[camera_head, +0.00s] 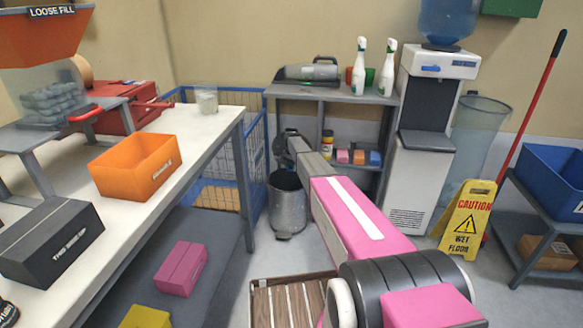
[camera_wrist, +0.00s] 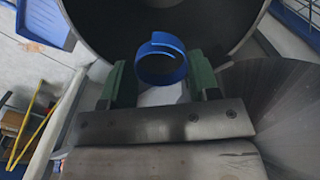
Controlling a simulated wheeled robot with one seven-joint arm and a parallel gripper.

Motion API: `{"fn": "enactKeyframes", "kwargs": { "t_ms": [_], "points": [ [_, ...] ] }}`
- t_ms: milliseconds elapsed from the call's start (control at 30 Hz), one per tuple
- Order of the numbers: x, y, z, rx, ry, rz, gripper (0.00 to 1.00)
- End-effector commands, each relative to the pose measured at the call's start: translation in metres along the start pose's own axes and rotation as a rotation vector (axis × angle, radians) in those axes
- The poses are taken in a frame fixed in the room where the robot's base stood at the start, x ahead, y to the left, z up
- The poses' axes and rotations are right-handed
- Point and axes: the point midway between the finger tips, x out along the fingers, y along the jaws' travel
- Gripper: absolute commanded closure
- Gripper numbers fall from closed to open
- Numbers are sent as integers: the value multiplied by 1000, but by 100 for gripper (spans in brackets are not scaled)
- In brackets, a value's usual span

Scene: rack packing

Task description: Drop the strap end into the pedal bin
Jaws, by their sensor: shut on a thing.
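The pedal bin (camera_head: 288,208) is a grey metal cylinder on the floor, between the white table and the grey shelf unit. Its dark open mouth (camera_wrist: 232,28) fills the upper middle of the wrist view. My gripper (camera_head: 284,142) is above the bin in the head view. In the wrist view its green fingers (camera_wrist: 163,82) are shut on the strap end (camera_wrist: 162,60), a blue curled loop. The loop shows against the bin's dark inside; its exact height relative to the rim cannot be told. The strap end is not discernible in the head view.
The white table (camera_head: 150,205) with an orange box (camera_head: 135,167) stands left of the bin. The grey shelf unit (camera_head: 335,93), water dispenser (camera_head: 412,190) and yellow wet-floor sign (camera_head: 466,220) stand to the right.

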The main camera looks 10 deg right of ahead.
Motion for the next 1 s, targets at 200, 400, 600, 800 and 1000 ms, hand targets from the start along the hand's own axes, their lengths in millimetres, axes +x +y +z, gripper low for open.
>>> {"fn": "enactKeyframes", "kwargs": {
  "t_ms": [200, 400, 600, 800, 1000],
  "points": [
    [11, 0, 0, 0, 0, 0, 66],
    [31, 0, 0, 0, 0, 0, 66],
    [51, 0, 0, -1, 0, 1, 66],
    [59, 0, 0, -1, 0, 0, 66],
    [59, 0, 0, -1, 0, 0, 41]
  ]
}}
